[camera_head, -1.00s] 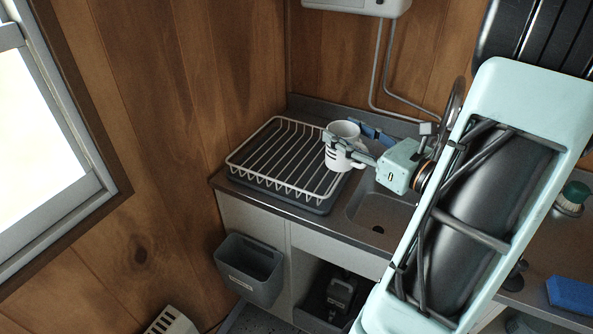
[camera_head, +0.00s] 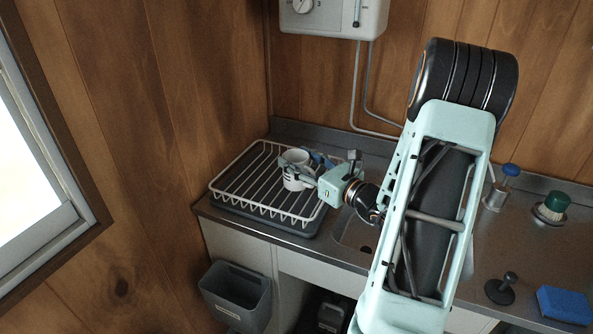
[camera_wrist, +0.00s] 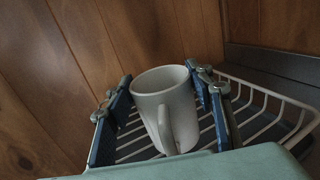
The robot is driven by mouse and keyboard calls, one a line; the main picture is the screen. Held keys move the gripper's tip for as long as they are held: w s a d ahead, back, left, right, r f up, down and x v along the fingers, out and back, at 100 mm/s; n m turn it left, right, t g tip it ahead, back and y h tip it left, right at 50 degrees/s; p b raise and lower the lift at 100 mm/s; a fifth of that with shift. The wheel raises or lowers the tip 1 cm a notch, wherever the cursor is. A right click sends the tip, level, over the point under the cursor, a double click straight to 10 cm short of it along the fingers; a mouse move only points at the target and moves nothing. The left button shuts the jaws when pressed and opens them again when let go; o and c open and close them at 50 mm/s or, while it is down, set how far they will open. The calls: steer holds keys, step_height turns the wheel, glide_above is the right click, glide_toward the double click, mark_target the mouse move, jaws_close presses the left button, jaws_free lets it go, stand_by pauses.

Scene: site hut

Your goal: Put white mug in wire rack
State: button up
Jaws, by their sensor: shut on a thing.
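The white mug (camera_head: 294,178) is upright over the right part of the wire rack (camera_head: 240,203). My gripper (camera_head: 298,166) is shut on the mug, reaching in from the right. In the wrist view the mug (camera_wrist: 165,102) stands between the two blue-padded fingers (camera_wrist: 162,108), its handle toward the camera. The rack's pale bars (camera_wrist: 262,97) show behind and below it there. I cannot tell whether the mug's base touches the bars, as its underside is hidden.
The rack stands on a dark tray at the counter's left end, near the wooden wall. The sink (camera_head: 357,236) is right of it. A soap dispenser (camera_head: 498,188), a brush (camera_head: 552,207) and a blue sponge (camera_head: 563,305) are farther right. A grey bin (camera_head: 237,295) hangs below.

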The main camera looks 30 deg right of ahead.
steer(key=shift+w+f, duration=0.2)
steer(key=shift+f, duration=0.05)
steer(key=shift+w+f, duration=0.1)
steer(key=shift+f, duration=1.45)
steer(key=shift+f+b, duration=0.25)
steer(key=shift+b, duration=0.1)
steer(key=o, duration=1.6)
steer(key=shift+r, duration=0.15)
steer(key=shift+r, duration=0.1)
steer(key=v, duration=1.2)
steer(key=shift+b, duration=0.35)
